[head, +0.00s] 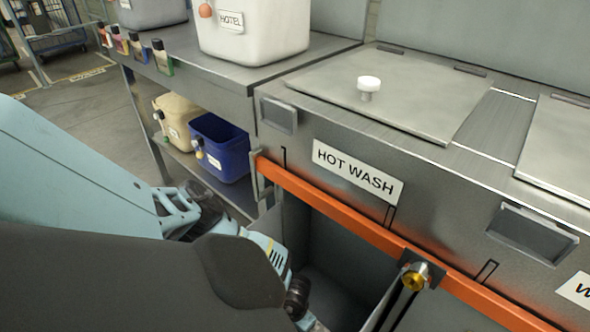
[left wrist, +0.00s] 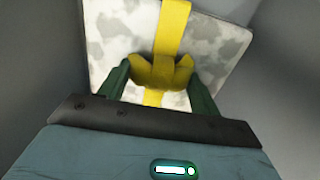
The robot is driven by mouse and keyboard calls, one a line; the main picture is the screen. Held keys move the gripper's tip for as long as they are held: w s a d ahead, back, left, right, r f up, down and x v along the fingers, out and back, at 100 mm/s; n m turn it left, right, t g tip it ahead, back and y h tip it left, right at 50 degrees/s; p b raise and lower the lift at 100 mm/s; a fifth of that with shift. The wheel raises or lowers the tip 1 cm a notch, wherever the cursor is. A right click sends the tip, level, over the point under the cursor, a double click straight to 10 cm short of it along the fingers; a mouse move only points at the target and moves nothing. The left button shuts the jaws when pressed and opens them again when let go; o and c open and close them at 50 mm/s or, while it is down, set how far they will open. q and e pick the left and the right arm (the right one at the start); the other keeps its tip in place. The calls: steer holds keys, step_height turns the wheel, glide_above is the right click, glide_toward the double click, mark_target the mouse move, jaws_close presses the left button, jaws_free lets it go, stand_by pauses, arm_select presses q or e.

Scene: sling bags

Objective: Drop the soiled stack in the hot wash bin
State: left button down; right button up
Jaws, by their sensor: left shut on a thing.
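The soiled stack (left wrist: 110,40) is pale with grey blotches and tied with a yellow strap (left wrist: 172,30). In the left wrist view my left gripper (left wrist: 158,75) is shut on the strap's knot, with a dark green finger on each side. Plain grey surfaces lie around the stack. In the head view my left arm reaches down to the hot wash bin (head: 330,240), below its "HOT WASH" label (head: 357,172). The bin's front is open under an orange bar (head: 330,209). The stack and my fingertips are hidden there. My right gripper is out of view.
A closed steel lid with a white knob (head: 369,88) tops the bin. A brass-coloured knob (head: 414,277) sits at the orange bar. At left, a shelf holds a blue bin (head: 219,148) and a cream bin (head: 177,122). A white "HOTEL" tub (head: 262,32) stands above.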

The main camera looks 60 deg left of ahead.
arm_select(q)
steer(key=shift+w, duration=0.1)
steer(key=shift+f+b, duration=0.35)
steer(key=shift+f, duration=0.3)
steer(key=shift+c, duration=1.6)
jaws_free()
step_height(320, 180, up, 13)
steer(key=p, duration=0.5)
